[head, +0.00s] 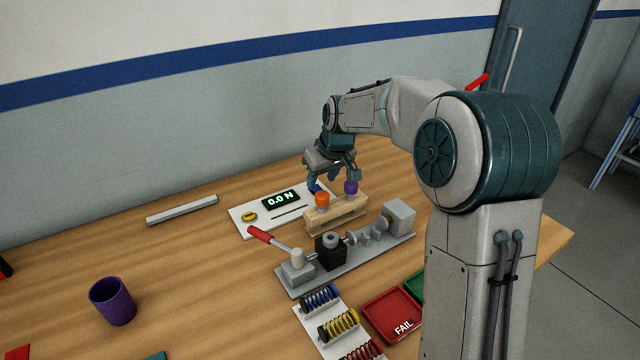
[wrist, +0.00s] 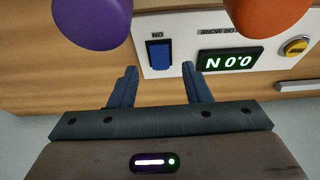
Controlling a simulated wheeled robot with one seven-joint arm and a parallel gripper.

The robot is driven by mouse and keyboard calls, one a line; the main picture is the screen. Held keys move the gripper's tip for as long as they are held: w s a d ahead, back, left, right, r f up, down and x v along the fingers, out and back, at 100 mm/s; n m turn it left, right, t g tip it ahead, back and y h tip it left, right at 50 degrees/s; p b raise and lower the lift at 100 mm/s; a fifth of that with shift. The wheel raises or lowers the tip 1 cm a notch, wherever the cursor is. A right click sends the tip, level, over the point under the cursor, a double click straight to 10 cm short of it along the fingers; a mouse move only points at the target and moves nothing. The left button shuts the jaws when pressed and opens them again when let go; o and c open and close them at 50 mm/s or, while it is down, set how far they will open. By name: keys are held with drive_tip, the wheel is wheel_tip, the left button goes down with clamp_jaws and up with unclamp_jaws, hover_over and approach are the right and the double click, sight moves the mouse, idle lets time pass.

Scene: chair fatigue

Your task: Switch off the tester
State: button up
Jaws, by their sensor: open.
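The tester's white panel (head: 244,222) lies on the wooden table, with a lit display (head: 281,199) reading 0.0 N. A blue rocker switch (wrist: 160,55) marked ON shows in the wrist view, left of the display (wrist: 230,60) there. My gripper (wrist: 160,75) is open and empty, with the switch in line between its fingertips. In the head view my gripper (head: 325,182) hangs over the right end of the panel, and its fingers partly hide the switch. I cannot tell the gap between fingertips and switch, or the switch's tilt.
A wooden stand with an orange knob (head: 322,199) and a purple knob (head: 351,187) stands close in front of my gripper. A purple cup (head: 112,300), a red FAIL tray (head: 392,314) and a grey bar (head: 182,210) lie around.

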sight(317, 189)
drive_tip(key=shift+x, duration=1.5)
drive_tip(key=shift+c, duration=0.3)
clamp_jaws()
drive_tip(key=p, duration=0.3)
drive_tip(key=shift+w+a+r+g+h, duration=0.1)
drive_tip(key=shift+w+r+g+h, duration=0.05)
drive_tip(key=shift+r+g+h, duration=0.2)
drive_tip(key=g+p, duration=0.1)
drive_tip(key=p, duration=0.2)
drive_tip(key=shift+w+h, duration=0.2)
drive_tip(key=shift+h, duration=0.05)
drive_tip(key=shift+a+f+g+p, duration=0.1)
drive_tip(key=shift+g+p, duration=0.25)
drive_tip(key=shift+p, duration=0.1)
drive_tip(key=shift+f, duration=0.1)
drive_tip(key=shift+o, duration=0.3)
unclamp_jaws()
